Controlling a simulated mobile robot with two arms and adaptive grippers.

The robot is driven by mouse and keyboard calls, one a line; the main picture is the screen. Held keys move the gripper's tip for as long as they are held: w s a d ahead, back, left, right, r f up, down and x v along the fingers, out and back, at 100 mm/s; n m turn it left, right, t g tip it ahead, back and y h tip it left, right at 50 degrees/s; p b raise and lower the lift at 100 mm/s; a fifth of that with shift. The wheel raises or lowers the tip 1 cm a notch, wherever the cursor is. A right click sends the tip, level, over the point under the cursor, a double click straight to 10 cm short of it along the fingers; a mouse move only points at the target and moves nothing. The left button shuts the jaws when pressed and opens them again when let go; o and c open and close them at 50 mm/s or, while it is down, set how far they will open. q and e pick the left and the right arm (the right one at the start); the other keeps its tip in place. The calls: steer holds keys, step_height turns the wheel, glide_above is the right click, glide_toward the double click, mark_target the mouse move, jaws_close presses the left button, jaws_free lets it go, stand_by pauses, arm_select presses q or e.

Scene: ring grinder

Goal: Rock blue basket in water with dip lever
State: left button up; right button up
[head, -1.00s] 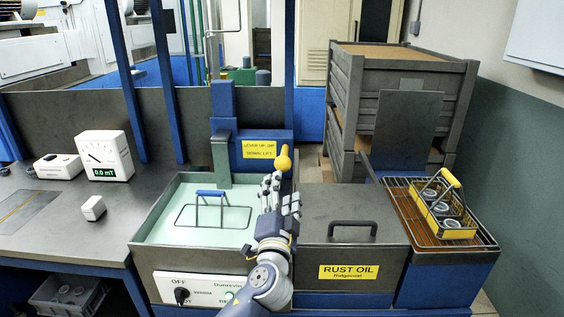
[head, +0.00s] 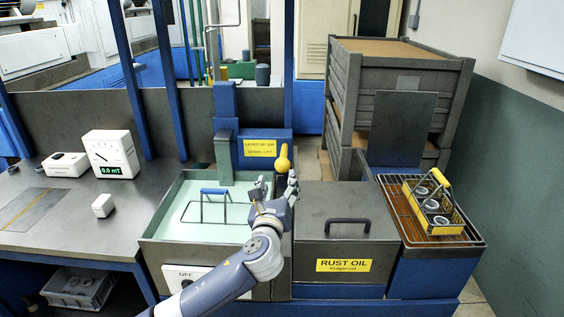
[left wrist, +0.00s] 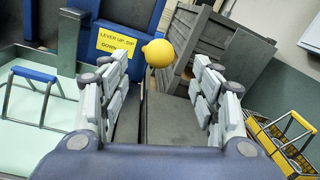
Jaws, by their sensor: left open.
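The dip lever's yellow-orange knob (head: 284,158) stands upright at the right rear of the water tank (head: 166,222). In the left wrist view the knob (left wrist: 158,53) appears between and beyond the fingertips. My left gripper (head: 273,190) is open and empty, just in front of and below the knob, apart from it. The blue-handled basket (head: 214,191) sits in the pale green water, left of the gripper; its handle also shows in the left wrist view (left wrist: 34,74). A yellow lever label (head: 260,148) is on the blue post behind. My right gripper is out of view.
The rust oil tank (head: 343,239) with a closed, handled lid is right of the lever. A yellow basket (head: 436,207) with rings sits on a drain rack at far right. A gauge (head: 110,153) stands on the left bench.

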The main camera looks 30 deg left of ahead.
mark_target(281, 168)
arm_select(q)
steer(key=shift+p+x, duration=0.75)
steer(key=shift+x, duration=4.7)
